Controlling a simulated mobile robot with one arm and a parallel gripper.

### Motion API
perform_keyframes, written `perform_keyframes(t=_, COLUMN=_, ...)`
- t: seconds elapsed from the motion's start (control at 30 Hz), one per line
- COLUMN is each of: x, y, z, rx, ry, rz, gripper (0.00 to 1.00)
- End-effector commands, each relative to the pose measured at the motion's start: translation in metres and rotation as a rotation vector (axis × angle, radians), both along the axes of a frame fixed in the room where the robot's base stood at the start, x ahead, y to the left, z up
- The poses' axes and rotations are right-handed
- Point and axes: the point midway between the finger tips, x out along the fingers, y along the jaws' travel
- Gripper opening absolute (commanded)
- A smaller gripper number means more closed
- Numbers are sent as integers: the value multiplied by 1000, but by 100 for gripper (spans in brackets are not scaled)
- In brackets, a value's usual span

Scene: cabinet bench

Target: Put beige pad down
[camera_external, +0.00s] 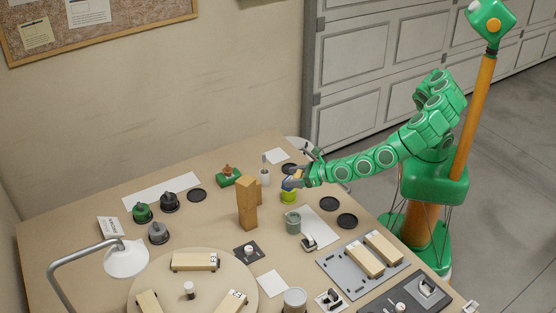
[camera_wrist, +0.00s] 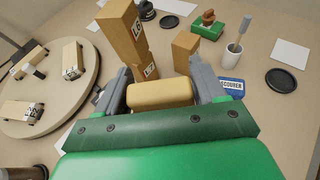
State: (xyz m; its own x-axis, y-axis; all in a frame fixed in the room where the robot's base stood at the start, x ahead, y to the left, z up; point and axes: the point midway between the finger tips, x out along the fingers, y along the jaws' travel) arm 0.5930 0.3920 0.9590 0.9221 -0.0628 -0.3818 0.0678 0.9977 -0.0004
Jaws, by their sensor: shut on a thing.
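The beige pad (camera_wrist: 160,94) is a rounded block between the two grey fingers of my gripper (camera_wrist: 162,88) in the wrist view. My gripper is shut on it, and the green palm hides its near side. In the external view my gripper (camera_external: 298,178) is over the back right part of the table, close above a yellow-green container (camera_external: 289,196). The pad cannot be made out clearly there. A blue label reading "SCOURER" (camera_wrist: 231,87) shows just right of the right finger in the wrist view.
Tall wooden blocks (camera_external: 246,203) stand left of my gripper. A white cup with a brush (camera_external: 264,178) is behind them. A grey-green pot (camera_external: 293,222) stands in front. Black discs (camera_external: 347,220) and a white sheet (camera_external: 318,226) lie to the right. A round board (camera_external: 240,292) carries labelled blocks.

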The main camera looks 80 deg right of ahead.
Motion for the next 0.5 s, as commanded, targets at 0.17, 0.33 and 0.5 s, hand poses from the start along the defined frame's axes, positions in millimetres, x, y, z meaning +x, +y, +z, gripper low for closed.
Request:
perform_keyframes(t=0.17, x=2, y=-6, z=0, rx=2, ry=4, rz=-25, gripper=40)
perform_keyframes(t=0.33, x=5, y=-12, z=-1, rx=3, ry=5, rz=-49, gripper=40)
perform_keyframes(t=0.5, x=8, y=-20, z=-2, rx=3, ry=4, rz=-74, gripper=40)
